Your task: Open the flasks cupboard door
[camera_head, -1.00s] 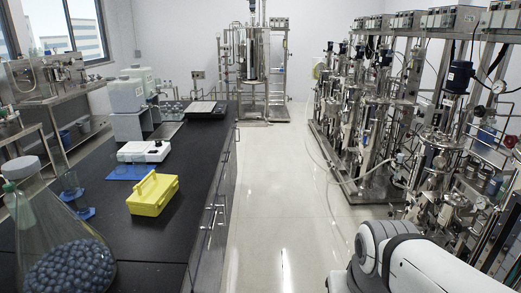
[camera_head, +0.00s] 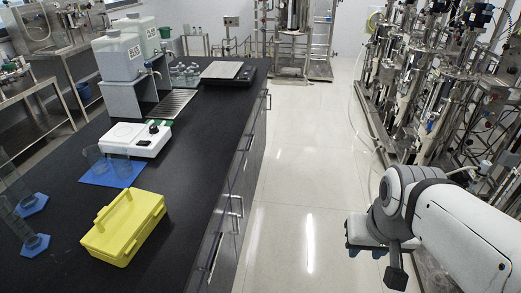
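Cupboard doors (camera_head: 228,222) line the right side of the black-topped bench, seen at a steep angle. They have metal bar handles (camera_head: 237,213), and the fronts I can see look shut. No readable label shows which one is the flasks cupboard. My white arm reaches in from the lower right. What seems to be my gripper (camera_head: 378,256) is at its end, over the floor, to the right of the bench and apart from the doors. Its fingers are not clear enough to tell whether it is open or shut.
The bench top (camera_head: 195,150) carries a yellow box (camera_head: 125,225), a white device (camera_head: 135,138), beakers on a blue mat and white canisters (camera_head: 120,55). The pale floor (camera_head: 300,180) between bench and steel skids (camera_head: 430,90) is clear except for my arm.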

